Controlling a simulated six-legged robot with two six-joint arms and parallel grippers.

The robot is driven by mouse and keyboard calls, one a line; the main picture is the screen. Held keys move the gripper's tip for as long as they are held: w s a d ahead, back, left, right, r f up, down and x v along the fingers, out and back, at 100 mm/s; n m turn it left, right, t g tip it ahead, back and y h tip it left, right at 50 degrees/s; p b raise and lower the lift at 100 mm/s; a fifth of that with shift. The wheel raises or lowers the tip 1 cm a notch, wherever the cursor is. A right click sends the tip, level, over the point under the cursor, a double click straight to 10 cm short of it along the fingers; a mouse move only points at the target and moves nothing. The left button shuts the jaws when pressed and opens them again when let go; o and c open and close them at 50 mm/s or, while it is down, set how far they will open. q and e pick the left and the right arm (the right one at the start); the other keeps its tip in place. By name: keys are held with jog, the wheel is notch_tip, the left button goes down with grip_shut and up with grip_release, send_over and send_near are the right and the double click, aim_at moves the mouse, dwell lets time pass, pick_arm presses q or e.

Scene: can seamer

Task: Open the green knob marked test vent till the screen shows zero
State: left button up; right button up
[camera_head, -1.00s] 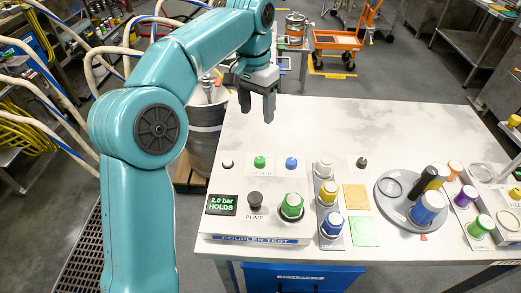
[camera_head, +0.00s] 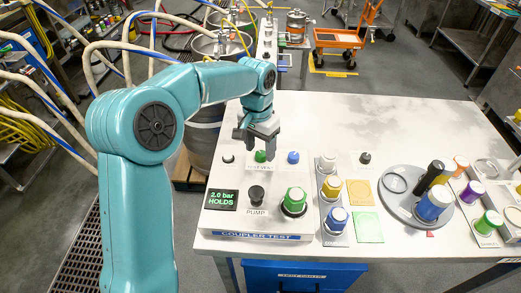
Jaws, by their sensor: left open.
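A small green knob (camera_head: 260,156) stands at the back of the white coupler test panel (camera_head: 226,222). The label below it is too small to read surely. The screen (camera_head: 222,199) reads "2.0 bar HOLDS" in green. My left gripper (camera_head: 255,147) is open and empty, its fingers pointing down just above and around the small green knob in the picture; I cannot tell if they touch it. A larger green knob (camera_head: 295,199) with a dark ring stands at the front of the panel. My right gripper is out of view.
A black pump knob (camera_head: 256,193) stands in front. The table's back is clear.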

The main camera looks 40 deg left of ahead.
pick_arm(q)
jog(key=shift+w+d+f, duration=0.1)
jog(key=shift+w+f, duration=0.1)
jog(key=shift+f, duration=0.45)
jog(key=shift+s, duration=0.1)
jog(key=shift+r, duration=0.1)
jog(key=shift+c, duration=0.3)
jog(key=c, duration=1)
